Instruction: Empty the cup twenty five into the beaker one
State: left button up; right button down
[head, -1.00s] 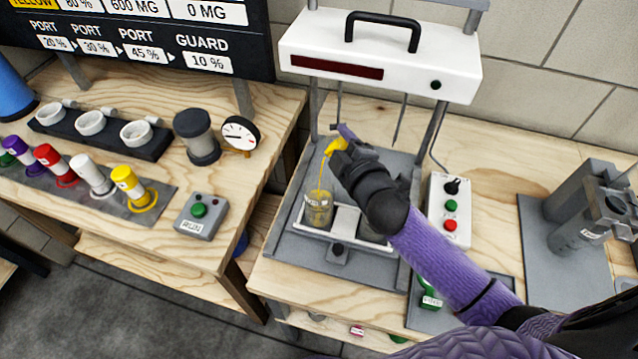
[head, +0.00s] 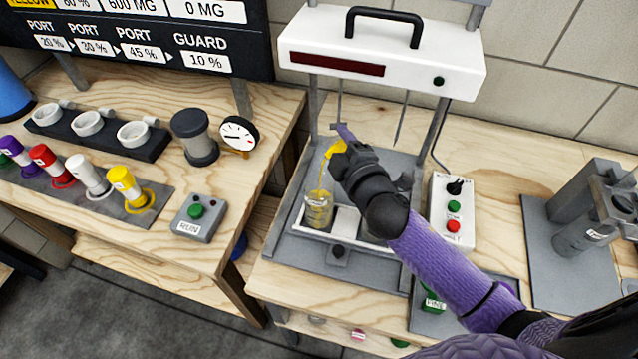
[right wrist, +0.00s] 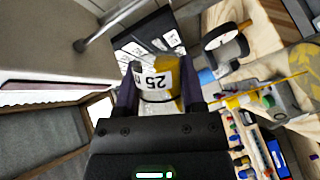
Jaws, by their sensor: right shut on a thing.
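My right gripper (head: 342,142) is shut on a cup whose yellow contents (head: 335,148) show at its mouth in the head view. In the right wrist view the cup (right wrist: 159,78) is labelled 25 and sits between the two purple fingers (right wrist: 158,92). The cup is tilted over a clear beaker (head: 319,211), and a thin yellow stream (head: 323,175) falls from it into that beaker. Some yellow liquid shows in the beaker. I cannot read a number on the beaker. My left gripper is not in view.
The beaker stands in a white-edged tray on a grey stand under a white machine (head: 380,52) with hanging rods. A control box (head: 453,212) is to the right. The left bench holds coloured cylinders, a gauge (head: 239,136) and a button box (head: 198,217).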

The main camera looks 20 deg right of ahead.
jog(key=shift+f+n+b, duration=0.2)
jog(key=shift+n+b, duration=0.1)
jog(key=shift+b, duration=0.25)
jog(key=shift+s+a+f+n+t+b, duration=0.2)
jog(key=shift+a+f+n+t+b, duration=0.25)
jog(key=shift+n+b, duration=0.4)
dwell(1.1)
jog(key=shift+s+a+r+n+t+b, duration=0.1)
jog(key=shift+r+n+t+b, duration=0.1)
jog(key=shift+n+t+b, duration=0.25)
jog(key=shift+a+r+n+t+b, duration=0.15)
jog(key=shift+n+b, duration=0.15)
jog(key=shift+n, duration=0.3)
dwell(1.7)
jog(key=shift+s+a+r+n+t+b, duration=0.15)
jog(key=shift+r+n+t+b, duration=0.2)
jog(key=shift+n, duration=0.35)
jog(key=shift+w+a+n+t+b, duration=0.1)
jog(key=shift+n+b, duration=0.35)
jog(key=shift+n, duration=0.25)
dwell(1.4)
